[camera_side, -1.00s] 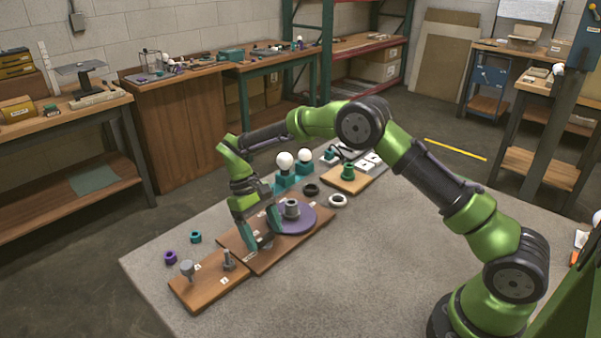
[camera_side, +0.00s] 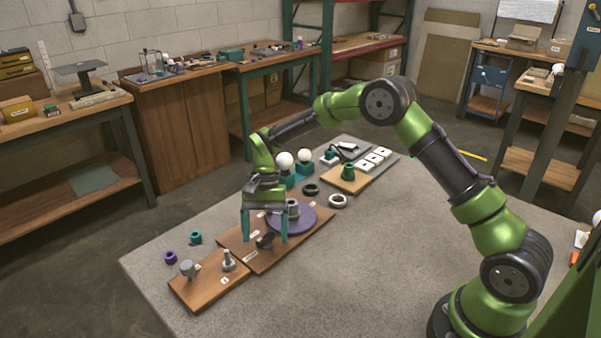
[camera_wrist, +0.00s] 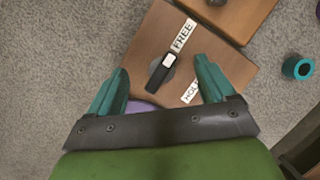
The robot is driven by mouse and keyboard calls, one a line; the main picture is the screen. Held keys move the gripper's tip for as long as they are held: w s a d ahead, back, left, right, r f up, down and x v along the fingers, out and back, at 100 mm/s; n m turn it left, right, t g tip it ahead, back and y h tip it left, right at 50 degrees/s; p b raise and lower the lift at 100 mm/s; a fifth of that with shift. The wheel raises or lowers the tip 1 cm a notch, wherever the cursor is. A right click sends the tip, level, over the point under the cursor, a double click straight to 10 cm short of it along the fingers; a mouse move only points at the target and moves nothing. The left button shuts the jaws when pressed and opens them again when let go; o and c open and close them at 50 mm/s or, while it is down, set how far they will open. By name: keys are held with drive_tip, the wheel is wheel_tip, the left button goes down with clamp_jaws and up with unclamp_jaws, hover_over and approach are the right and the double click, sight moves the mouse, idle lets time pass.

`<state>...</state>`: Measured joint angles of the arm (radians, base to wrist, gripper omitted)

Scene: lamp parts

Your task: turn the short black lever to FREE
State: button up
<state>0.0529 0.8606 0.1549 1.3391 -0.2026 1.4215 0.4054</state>
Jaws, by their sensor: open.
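The short black lever (camera_wrist: 157,82) sits on a grey round plate on the wooden board (camera_wrist: 140,50) in the wrist view. It lies slanted, its upper end close to the lower end of the FREE label (camera_wrist: 183,35). The HOLD label (camera_wrist: 190,91) is to its lower right, apart from it. A pale patch shows on the lever's upper part. In the side view the lever (camera_side: 264,241) is a small dark shape on the board. My gripper (camera_side: 265,232) is open, pointing down, with one finger on each side of the lever. It holds nothing.
A purple disc (camera_side: 313,219) with a grey hub stands on the same board, close behind the gripper. A smaller board (camera_side: 205,287) with two grey posts adjoins at the front left. Teal (camera_side: 195,238) and purple (camera_side: 170,257) rings lie left. The grey table is clear at front right.

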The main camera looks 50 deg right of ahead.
drive_tip(key=m+t+y, duration=0.1)
drive_tip(key=m, duration=0.3)
drive_tip(key=shift+s, duration=0.15)
drive_tip(key=m+t, duration=0.1)
drive_tip(key=m, duration=0.3)
drive_tip(key=shift+s+d+t, duration=0.1)
drive_tip(key=shift+t, duration=0.3)
drive_tip(key=v, duration=1.7)
drive_tip(key=s+r+n+t+h, duration=0.1)
drive_tip(key=s+r+n+t, duration=0.1)
drive_tip(key=s+n, duration=0.4)
drive_tip(key=s+a+r+n+t+h, duration=0.1)
drive_tip(key=s+r+n+t, duration=0.2)
drive_tip(key=s+n, duration=0.4)
drive_tip(key=shift+s+a+n+t+h, duration=0.3)
drive_tip(key=shift+s+t, duration=0.5)
drive_tip(key=shift+s, duration=3.8)
